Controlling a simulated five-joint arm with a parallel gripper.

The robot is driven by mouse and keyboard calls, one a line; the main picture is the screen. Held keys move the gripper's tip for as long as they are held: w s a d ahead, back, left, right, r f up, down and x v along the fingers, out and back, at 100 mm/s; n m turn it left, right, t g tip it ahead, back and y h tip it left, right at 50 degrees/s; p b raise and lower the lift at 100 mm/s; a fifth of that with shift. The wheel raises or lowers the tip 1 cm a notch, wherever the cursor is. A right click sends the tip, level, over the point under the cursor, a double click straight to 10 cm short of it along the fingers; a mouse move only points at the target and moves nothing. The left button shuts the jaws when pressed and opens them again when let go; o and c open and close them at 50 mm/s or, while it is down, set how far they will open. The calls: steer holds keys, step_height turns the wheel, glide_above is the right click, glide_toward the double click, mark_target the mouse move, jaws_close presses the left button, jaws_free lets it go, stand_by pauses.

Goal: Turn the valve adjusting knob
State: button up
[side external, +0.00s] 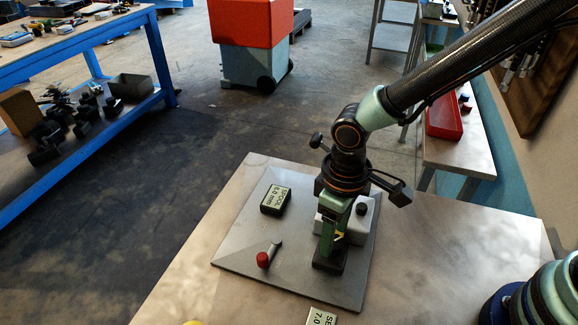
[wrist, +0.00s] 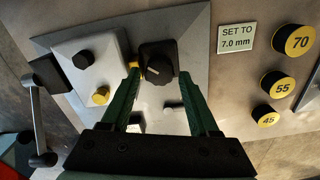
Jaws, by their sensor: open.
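The black adjusting knob (wrist: 158,65) with a pale pointer line sits on the grey plate (side external: 230,250). In the wrist view its near side lies between the green fingertips of my gripper (wrist: 159,76), which is open, with a finger on each side. Contact with the knob cannot be told. In the side view my gripper (side external: 332,250) points down at the plate, and the knob is mostly hidden behind the fingers. A black readout box (side external: 275,200) reads SPOOL 8.0 mm. A sign (wrist: 236,38) reads SET TO 7.0 mm.
A white block (side external: 357,218) with a black knob on top stands close beside my gripper. A red-tipped lever (side external: 262,260) stands left of it on the plate. Several yellow-topped, numbered black cylinders (wrist: 278,84) lie past the sign. The table's left part is clear.

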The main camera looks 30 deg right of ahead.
steer(key=shift+f, duration=0.8)
jaws_close()
steer(key=shift+n, duration=0.3)
steer(key=n, duration=0.5)
steer(key=shift+r, duration=0.1)
steer(key=n, duration=0.6)
